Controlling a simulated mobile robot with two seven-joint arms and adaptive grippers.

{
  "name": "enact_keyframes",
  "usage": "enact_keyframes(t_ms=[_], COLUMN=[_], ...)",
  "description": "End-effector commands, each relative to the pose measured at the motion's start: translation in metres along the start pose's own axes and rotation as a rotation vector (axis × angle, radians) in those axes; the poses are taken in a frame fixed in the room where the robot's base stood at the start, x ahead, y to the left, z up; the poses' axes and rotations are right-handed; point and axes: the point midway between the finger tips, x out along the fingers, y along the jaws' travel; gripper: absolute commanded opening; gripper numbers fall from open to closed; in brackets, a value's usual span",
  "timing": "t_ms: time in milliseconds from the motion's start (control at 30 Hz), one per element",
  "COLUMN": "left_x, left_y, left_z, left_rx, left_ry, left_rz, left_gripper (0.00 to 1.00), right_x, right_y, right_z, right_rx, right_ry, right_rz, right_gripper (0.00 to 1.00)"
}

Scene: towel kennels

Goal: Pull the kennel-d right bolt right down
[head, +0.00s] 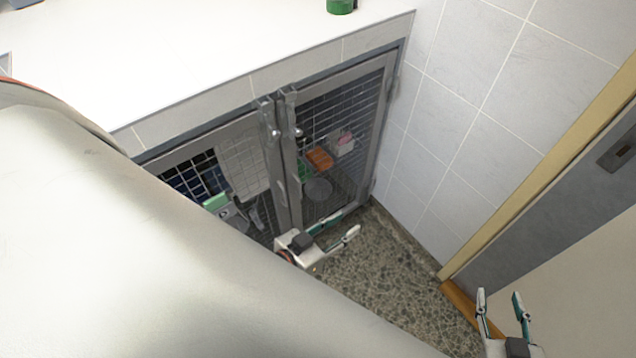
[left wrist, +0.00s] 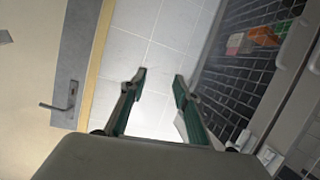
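Two grey-framed mesh kennel doors stand under a white counter, a left door (head: 208,170) and a right door (head: 345,130). Near the top of their meeting frames are two metal bolts, a left one (head: 271,122) and a right one (head: 291,112). I cannot tell from a label which is kennel-d. My left gripper (head: 345,223) is open and empty, low in front of the right door and well below the bolts. It also shows open in the left wrist view (left wrist: 159,78). My right gripper (head: 499,297) is open and empty at the lower right, away from the doors.
The tiled wall (head: 455,110) closes off the right side of the kennels. A grey door (head: 590,180) with a wooden frame stands further right. Speckled floor (head: 385,275) is clear between the grippers. An orange item (head: 320,159) lies behind the right mesh.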

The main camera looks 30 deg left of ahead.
Motion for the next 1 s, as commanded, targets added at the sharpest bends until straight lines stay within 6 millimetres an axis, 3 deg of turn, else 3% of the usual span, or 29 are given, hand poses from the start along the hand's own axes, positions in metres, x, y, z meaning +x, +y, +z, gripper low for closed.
enact_keyframes(t_ms=[300, 500, 1000], left_x=[-0.027, -0.039, -0.043], left_y=[-0.014, -0.021, -0.023], left_z=[0.046, 0.064, 0.071], left_rx=[0.142, 0.196, 0.217], left_ry=[-0.174, -0.241, -0.268], left_rz=[-0.024, -0.033, -0.036], left_gripper=[0.31, 0.31, 0.31], right_x=[-0.003, -0.003, -0.003], right_y=[0.003, 0.003, 0.003], right_z=[-0.009, -0.011, -0.01], right_rx=[-0.001, -0.001, 0.0], right_ry=[0.006, 0.007, 0.004], right_rz=[0.002, 0.002, 0.001], right_gripper=[0.4, 0.4, 0.4])
